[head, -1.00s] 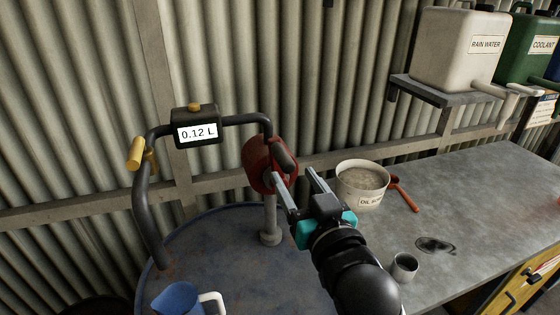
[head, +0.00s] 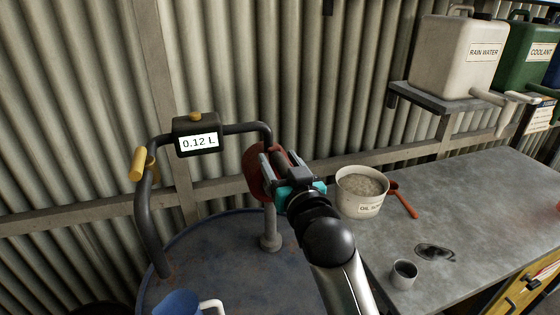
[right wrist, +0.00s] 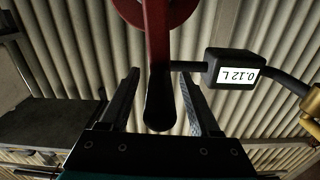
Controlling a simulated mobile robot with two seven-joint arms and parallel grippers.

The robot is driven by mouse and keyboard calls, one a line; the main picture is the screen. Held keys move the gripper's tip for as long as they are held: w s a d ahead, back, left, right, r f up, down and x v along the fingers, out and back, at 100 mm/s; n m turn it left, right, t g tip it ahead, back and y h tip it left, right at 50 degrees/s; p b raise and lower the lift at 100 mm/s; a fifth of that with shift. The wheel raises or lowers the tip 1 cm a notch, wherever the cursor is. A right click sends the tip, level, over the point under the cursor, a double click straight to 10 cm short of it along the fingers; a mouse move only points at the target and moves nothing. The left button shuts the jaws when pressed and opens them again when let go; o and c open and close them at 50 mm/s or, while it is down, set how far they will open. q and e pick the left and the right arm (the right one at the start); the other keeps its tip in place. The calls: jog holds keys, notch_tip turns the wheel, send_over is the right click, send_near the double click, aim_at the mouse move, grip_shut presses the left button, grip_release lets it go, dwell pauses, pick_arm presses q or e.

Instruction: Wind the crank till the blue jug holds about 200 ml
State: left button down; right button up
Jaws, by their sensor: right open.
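The blue jug (head: 178,304) with a white handle stands on the drum top, cut off by the bottom edge of the head view. The meter (head: 198,141) above the drum reads 0.12 L, and it shows upside down in the right wrist view (right wrist: 233,72). The red pump body (head: 256,172) is on a grey post. My right gripper (head: 275,160) is open at the pump, with its fingers either side of the dark crank grip (right wrist: 158,105) in the right wrist view. My left gripper is not in view.
The blue drum (head: 215,262) stands left of a grey bench (head: 460,205). On the bench are an oil-sorb tub (head: 361,204), an orange-handled scoop (head: 404,201) and a small grey cup (head: 403,275). A yellow nozzle (head: 137,164) hangs at the left.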

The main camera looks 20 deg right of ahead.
grip_shut()
dwell(0.3)
dwell(1.0)
